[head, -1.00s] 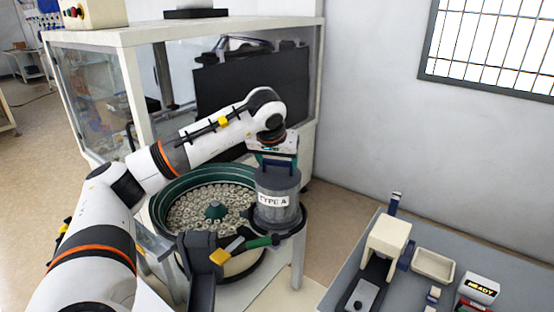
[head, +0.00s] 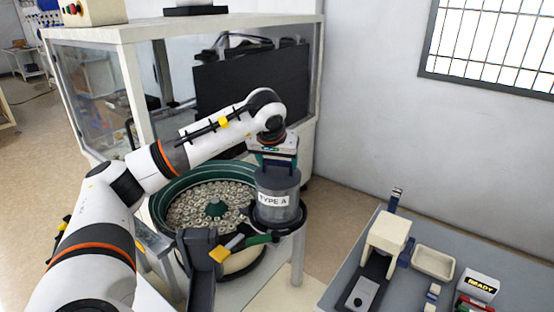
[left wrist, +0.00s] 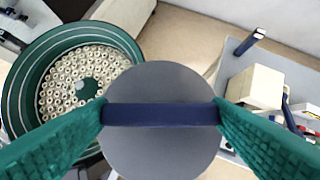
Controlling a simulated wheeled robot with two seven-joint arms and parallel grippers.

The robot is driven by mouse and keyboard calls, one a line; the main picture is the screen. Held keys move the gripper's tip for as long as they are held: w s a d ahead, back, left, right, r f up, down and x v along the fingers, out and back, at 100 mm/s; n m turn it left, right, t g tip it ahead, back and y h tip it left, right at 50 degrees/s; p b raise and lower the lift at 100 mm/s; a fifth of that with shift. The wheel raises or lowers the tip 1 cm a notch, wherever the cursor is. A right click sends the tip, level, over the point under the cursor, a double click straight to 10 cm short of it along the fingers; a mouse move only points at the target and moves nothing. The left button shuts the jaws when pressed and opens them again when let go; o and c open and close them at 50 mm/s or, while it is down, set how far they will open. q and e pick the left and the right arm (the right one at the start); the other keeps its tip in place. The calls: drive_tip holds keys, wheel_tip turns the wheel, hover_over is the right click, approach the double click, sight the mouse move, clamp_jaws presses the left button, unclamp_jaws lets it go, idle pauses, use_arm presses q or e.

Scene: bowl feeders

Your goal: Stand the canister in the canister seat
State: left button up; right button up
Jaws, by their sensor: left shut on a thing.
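The canister (head: 277,200) is a grey cylinder with a white "TYPE A" label, upright at the right side of the bowl feeder. In the left wrist view its round grey lid (left wrist: 158,148) and dark blue handle bar (left wrist: 160,114) fill the middle. My left gripper (head: 277,160) is above it, shut on the handle, with green fingers at both ends of the bar. A dark ring, seemingly the canister seat (head: 299,222), shows around the canister's lower part. Whether the canister's base rests in it is hidden. My right gripper is not in view.
The green bowl feeder (head: 163,198), full of small ring-shaped parts, is left of the canister. A dark bracket with a yellow-and-green lever (head: 222,252) stands in front. A grey bench (head: 400,290) with a press, a tray (head: 433,262) and a "READY" box (head: 480,288) is at right.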

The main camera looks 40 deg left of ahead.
use_arm(q)
drive_tip(key=o, duration=1.6)
drive_tip(key=shift+o, duration=0.2)
drive_tip(key=shift+s, duration=0.1)
drive_tip(key=shift+s+d+r+p, duration=0.1)
drive_tip(key=shift+r+p, duration=0.35)
drive_tip(key=shift+r, duration=0.05)
drive_tip(key=p+v, duration=0.6)
drive_tip(key=v, duration=0.4)
drive_tip(key=shift+s+f, duration=0.1)
drive_tip(key=shift+f, duration=0.05)
